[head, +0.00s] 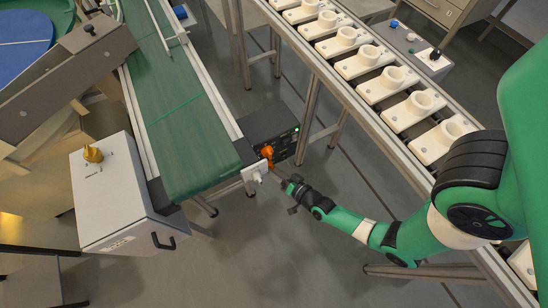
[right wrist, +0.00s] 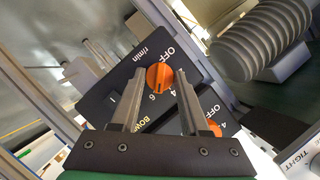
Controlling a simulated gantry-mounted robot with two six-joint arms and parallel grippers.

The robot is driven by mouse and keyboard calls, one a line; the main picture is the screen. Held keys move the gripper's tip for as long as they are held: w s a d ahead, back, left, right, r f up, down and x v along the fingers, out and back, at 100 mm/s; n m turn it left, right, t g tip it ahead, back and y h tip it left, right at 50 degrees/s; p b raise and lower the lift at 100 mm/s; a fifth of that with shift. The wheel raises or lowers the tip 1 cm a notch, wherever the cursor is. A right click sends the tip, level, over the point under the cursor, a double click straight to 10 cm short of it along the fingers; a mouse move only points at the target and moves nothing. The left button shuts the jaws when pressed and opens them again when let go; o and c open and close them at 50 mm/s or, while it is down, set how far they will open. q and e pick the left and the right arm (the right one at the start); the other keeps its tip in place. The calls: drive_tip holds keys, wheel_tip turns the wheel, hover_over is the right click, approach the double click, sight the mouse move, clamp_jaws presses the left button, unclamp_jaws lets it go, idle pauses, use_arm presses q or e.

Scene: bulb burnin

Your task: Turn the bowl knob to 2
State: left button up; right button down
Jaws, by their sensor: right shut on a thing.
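The dark control panel (head: 285,145) stands beside the end of the green conveyor; it also fills the middle of the right wrist view (right wrist: 125,82). An orange knob (right wrist: 160,77) sits between the fingers of my right gripper (right wrist: 163,72), which is shut on it. OFF, 4 and 6 are readable around it, with "r/min" above and a partly hidden "BOW" below. I cannot tell which number the knob points to. A second orange knob (right wrist: 214,128) shows partly behind the right finger. In the head view my right gripper (head: 274,170) reaches the panel's orange knobs (head: 267,152). My left gripper is not in view.
The green conveyor (head: 185,120) runs left of the panel. A white box (head: 108,190) with a yellow piece on top stands farther left. A rack of white cups (head: 393,77) runs along the right. A ribbed grey cylinder (right wrist: 258,40) is close by in the right wrist view.

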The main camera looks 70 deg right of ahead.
use_arm(q)
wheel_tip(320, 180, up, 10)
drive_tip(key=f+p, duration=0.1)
drive_tip(key=p, duration=0.7)
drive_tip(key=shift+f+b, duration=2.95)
drive_tip(key=shift+b, duration=0.5)
use_arm(e)
drive_tip(key=shift+w+a+f+n+g+h, duration=0.15)
drive_tip(key=shift+n+g+h, duration=0.95)
drive_tip(key=shift+n, duration=1.35)
drive_tip(key=shift+w+a+n+g+h, duration=0.1)
drive_tip(key=shift+n+g+h, duration=1.05)
drive_tip(key=shift+n, duration=1.25)
drive_tip(key=shift+w+a+f+n+g+h, duration=0.15)
drive_tip(key=shift+n+g+h, duration=0.95)
drive_tip(key=shift+n, duration=1.35)
drive_tip(key=shift+r+h, duration=0.1)
drive_tip(key=shift+h, duration=0.25)
drive_tip(key=shift+s, duration=0.1)
drive_tip(key=shift+c, duration=2)
unclamp_jaws()
drive_tip(key=shift+r, duration=0.1)
